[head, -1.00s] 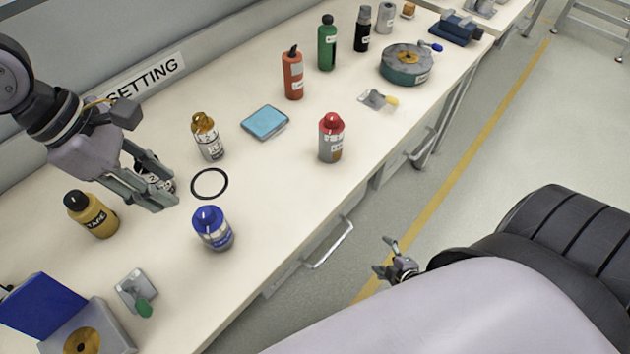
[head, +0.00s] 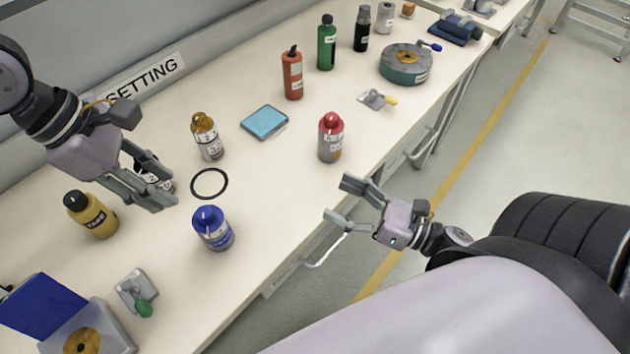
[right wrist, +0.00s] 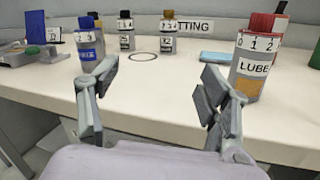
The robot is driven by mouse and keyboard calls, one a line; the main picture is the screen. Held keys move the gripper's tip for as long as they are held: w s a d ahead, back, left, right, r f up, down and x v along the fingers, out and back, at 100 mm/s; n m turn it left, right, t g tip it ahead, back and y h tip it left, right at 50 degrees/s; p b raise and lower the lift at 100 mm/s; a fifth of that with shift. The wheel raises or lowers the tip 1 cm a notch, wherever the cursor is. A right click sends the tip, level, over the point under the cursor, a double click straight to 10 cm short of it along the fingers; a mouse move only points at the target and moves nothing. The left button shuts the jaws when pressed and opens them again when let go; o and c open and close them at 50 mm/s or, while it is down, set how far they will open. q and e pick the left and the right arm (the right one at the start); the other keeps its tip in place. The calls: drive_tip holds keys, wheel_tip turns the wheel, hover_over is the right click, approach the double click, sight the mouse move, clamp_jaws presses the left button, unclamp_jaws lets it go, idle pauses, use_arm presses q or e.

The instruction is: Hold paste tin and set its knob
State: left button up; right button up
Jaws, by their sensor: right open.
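A tin with a white number band (head: 157,181) stands at my left gripper (head: 158,188), partly hidden by its fingers; I cannot tell whether they grip it. Which tin is paste I cannot read. A blue-knobbed tin (head: 213,231), a gold-knobbed tin (head: 207,138) and a red-knobbed tin (head: 331,139) stand upright on the bench. The red one reads LUBE in the right wrist view (right wrist: 254,65), right of the open fingers. My right gripper (head: 340,202) is open and empty at the bench's front edge; the blue-knobbed tin (right wrist: 90,45) shows beyond its left finger.
A black ring (head: 209,198) lies flat between the tins, near a light-blue pad (head: 265,121). A yellow bottle (head: 92,216) stands left, and a green-handled plate (head: 136,292) lies at the front. Orange (head: 292,75) and green (head: 326,45) bottles stand further back.

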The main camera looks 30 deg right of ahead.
sight(226, 228)
drive_tip(key=s+a+n+g+y, duration=0.3)
drive_tip(key=s+a+n+g, duration=0.15)
drive_tip(key=a, duration=0.45)
drive_tip(key=shift+n+t, duration=0.25)
drive_tip(key=shift+n, duration=0.2)
drive_tip(key=x, duration=1.7)
drive_tip(key=shift+a+f, duration=0.2)
drive_tip(key=shift+c, duration=0.5)
